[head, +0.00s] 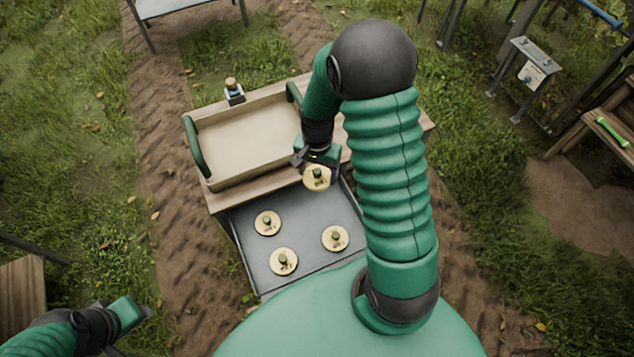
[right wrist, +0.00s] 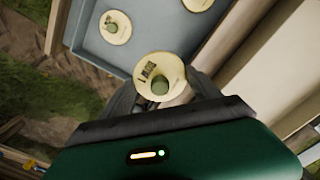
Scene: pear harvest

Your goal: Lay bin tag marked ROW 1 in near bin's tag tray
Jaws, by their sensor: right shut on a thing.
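My right gripper (head: 316,160) is shut on a round pale wooden tag (head: 317,184) with a green knob, held above the far right edge of a grey tray (head: 300,216). In the right wrist view the held tag (right wrist: 148,92) sits between the fingertips (right wrist: 160,97); its dark lettering seems to include a 1 but is blurred. Three similar tags lie apart in the grey tray: left (head: 267,222), front (head: 283,262) and right (head: 335,238); I cannot read them. My left gripper (head: 138,325) is at the lower left, away from the tray, its opening unclear.
A cream-lined wooden box (head: 245,140) with green end handles stands just beyond the grey tray. A small bottle-like object (head: 233,88) is at its far edge. A stand with a white label (head: 531,75) and a green-handled tool (head: 612,131) are at the right. Grass and dirt surround these.

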